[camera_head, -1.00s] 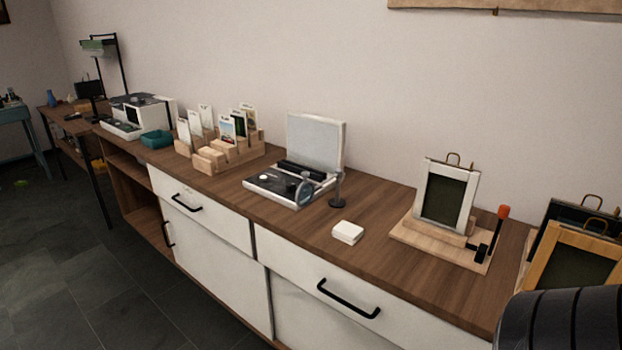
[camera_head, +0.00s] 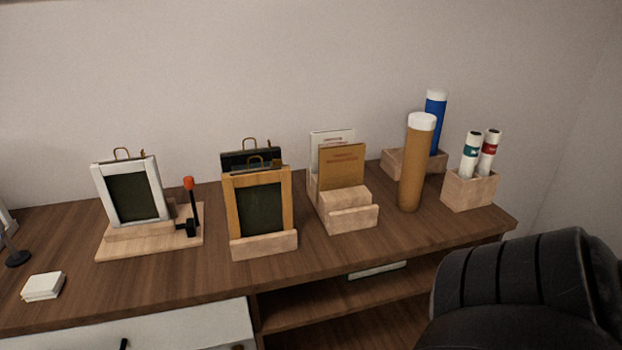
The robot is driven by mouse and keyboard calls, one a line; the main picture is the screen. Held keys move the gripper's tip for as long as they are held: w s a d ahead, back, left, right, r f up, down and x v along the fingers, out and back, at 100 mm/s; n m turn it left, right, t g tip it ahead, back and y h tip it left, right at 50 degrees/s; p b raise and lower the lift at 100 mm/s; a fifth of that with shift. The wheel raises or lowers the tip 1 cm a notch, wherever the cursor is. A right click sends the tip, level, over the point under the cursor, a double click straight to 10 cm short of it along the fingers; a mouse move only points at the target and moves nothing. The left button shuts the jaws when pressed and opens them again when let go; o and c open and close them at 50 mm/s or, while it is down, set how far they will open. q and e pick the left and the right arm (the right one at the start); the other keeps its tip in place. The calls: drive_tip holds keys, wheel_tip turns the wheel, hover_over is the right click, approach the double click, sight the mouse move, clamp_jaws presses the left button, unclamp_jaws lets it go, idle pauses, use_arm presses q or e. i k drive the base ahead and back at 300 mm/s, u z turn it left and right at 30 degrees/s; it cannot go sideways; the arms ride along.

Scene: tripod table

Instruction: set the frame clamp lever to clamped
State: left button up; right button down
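The frame clamp is a light wooden base (camera_head: 150,243) on the left part of the counter. It holds a white-edged frame (camera_head: 130,192) with a dark panel, leaning back slightly. The clamp lever (camera_head: 192,207) is a black arm with a red-orange knob at the base's right side. It stands nearly upright. Neither gripper is in view. A black ribbed part of my own body fills the lower right corner, well apart from the clamp.
A wooden-framed panel (camera_head: 262,212) stands right of the lever, with a dark frame behind it. Further right are a card holder (camera_head: 345,212), a cork-coloured tube (camera_head: 416,165) and a small box of tubes (camera_head: 471,189). White coasters (camera_head: 43,286) lie at left. The counter front before the clamp is clear.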

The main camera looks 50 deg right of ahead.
sight(189, 181)
drive_tip(key=z, duration=0.8)
drive_tip(key=k, duration=0.45)
drive_tip(key=u, duration=0.55)
drive_tip(key=k, duration=0.9)
drive_tip(key=z, duration=0.25)
drive_tip(key=i, duration=0.65)
drive_tip(key=z, duration=0.6)
drive_tip(key=i, duration=0.9)
drive_tip(key=u, duration=0.4)
